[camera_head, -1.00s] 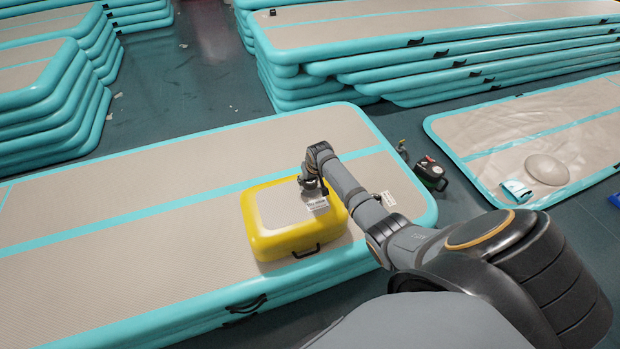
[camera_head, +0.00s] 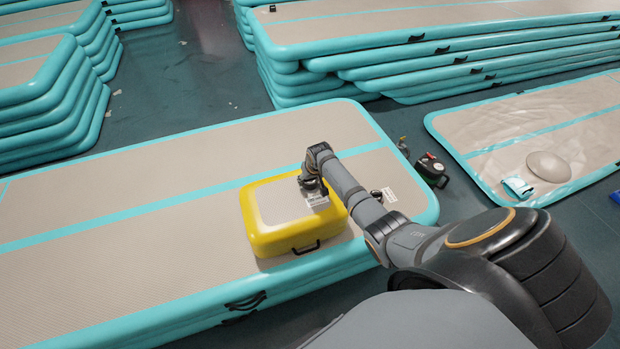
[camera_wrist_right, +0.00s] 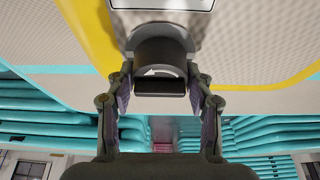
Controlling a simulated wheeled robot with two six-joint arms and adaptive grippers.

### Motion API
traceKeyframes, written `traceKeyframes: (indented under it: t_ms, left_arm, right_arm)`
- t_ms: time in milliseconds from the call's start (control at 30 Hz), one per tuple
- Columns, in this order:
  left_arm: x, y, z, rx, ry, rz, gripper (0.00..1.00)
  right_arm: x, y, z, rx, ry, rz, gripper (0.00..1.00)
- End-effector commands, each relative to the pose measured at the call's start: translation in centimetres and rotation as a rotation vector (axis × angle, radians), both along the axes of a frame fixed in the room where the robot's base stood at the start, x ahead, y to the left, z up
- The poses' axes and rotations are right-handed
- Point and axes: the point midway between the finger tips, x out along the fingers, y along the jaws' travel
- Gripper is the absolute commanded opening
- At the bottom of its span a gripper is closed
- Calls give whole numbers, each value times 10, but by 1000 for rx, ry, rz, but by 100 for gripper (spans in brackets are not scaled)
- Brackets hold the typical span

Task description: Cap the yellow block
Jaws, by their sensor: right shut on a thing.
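The yellow block (camera_head: 256,228) with a pale grey top lies on the stacked teal-and-beige inflatable track (camera_head: 100,190). It has a dark handle on its near side. My right gripper (camera_head: 313,186) is over the right part of its top, beside a white label. In the right wrist view, the gripper (camera_wrist_right: 160,78) is shut on a dark grey round cap (camera_wrist_right: 160,48), with one finger on each side. The cap is at the block's surface, near the yellow edge (camera_wrist_right: 88,35); whether it is seated cannot be told. My left gripper is not in view.
A black device (camera_head: 431,170) with a red part stands on the floor beyond the track's right end. A flat mat (camera_head: 520,130) with a dome-shaped thing (camera_head: 548,167) lies at the right. More track stacks stand behind. The track left of the block is clear.

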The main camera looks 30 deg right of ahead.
Motion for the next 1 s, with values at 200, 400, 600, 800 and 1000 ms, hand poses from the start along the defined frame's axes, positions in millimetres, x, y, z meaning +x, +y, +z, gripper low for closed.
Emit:
traceKeyframes:
  t_ms: [200,400,600,800,1000]
  left_arm:
    - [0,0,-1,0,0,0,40]
    - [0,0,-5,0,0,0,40]
    - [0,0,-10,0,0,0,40]
    - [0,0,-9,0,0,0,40]
    - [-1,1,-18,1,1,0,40]
  right_arm:
    - [0,0,-3,0,0,15,28]
    - [0,-2,-5,-1,0,292,28]
    - [0,-1,-4,1,-1,450,28]
    - [0,0,-3,0,0,456,28]
    - [0,-1,-6,-1,0,536,28]
